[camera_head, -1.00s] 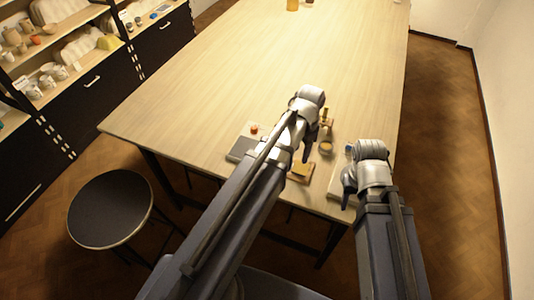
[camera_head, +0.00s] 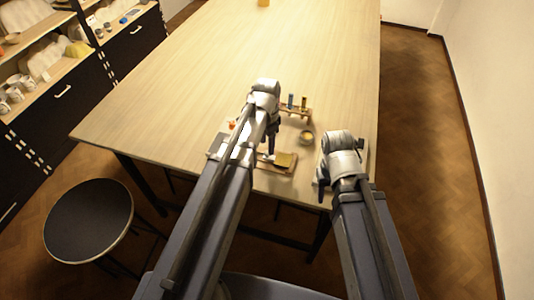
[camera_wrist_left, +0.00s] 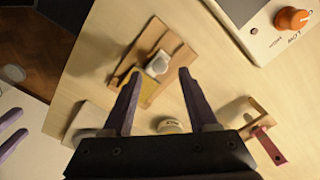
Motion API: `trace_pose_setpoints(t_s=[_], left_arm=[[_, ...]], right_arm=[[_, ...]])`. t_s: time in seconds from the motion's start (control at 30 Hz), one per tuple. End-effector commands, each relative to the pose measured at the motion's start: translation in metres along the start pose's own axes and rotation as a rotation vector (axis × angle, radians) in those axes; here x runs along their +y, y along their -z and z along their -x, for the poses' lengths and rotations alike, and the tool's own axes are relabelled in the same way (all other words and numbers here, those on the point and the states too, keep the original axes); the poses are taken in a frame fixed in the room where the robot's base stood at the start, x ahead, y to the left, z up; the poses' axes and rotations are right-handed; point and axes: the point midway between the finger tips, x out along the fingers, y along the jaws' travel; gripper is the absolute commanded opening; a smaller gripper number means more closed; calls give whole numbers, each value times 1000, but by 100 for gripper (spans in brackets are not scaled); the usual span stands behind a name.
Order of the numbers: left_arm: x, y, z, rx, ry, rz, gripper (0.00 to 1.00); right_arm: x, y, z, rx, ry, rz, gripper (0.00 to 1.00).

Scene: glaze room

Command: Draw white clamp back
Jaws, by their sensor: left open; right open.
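The white clamp (camera_wrist_left: 158,63) is a small pale block on a wooden board (camera_wrist_left: 176,62), beside a yellow piece (camera_wrist_left: 126,72). In the head view the board (camera_head: 262,166) lies near the table's front edge, and the clamp is a small white spot (camera_head: 268,157). My left gripper (camera_wrist_left: 159,73) is open above the board, its fingertips on either side of the clamp in the picture; I cannot tell whether they touch it. In the head view my left gripper (camera_head: 270,146) partly covers the board. My right gripper (camera_head: 322,190) is open near the table's front right corner.
A white device with an orange knob (camera_wrist_left: 292,18) stands beside the board. A wooden rack with tubes (camera_head: 293,110) and a small round pot (camera_head: 306,136) stand behind and to the right. The table (camera_head: 250,45) beyond is mostly clear. A round stool (camera_head: 88,220) stands left.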

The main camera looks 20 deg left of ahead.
Motion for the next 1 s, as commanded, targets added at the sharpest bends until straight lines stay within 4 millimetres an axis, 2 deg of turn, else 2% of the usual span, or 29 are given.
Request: trace_pose_setpoints(t_s=[0.03, 0.2, 0.57, 1.0], left_arm=[[0, 0, -14, 0, 0, 0, 59], [0, 0, -29, 0, 0, 0, 59], [0, 0, -30, 0, 0, 0, 59], [0, 0, -30, 0, 0, 0, 10]], right_arm=[[-1, 1, -14, 0, 0, 0, 50], [-3, 2, -29, 0, 0, -1, 50], [-3, 2, -30, 0, 0, -2, 50], [-3, 2, -30, 0, 0, -1, 50]])
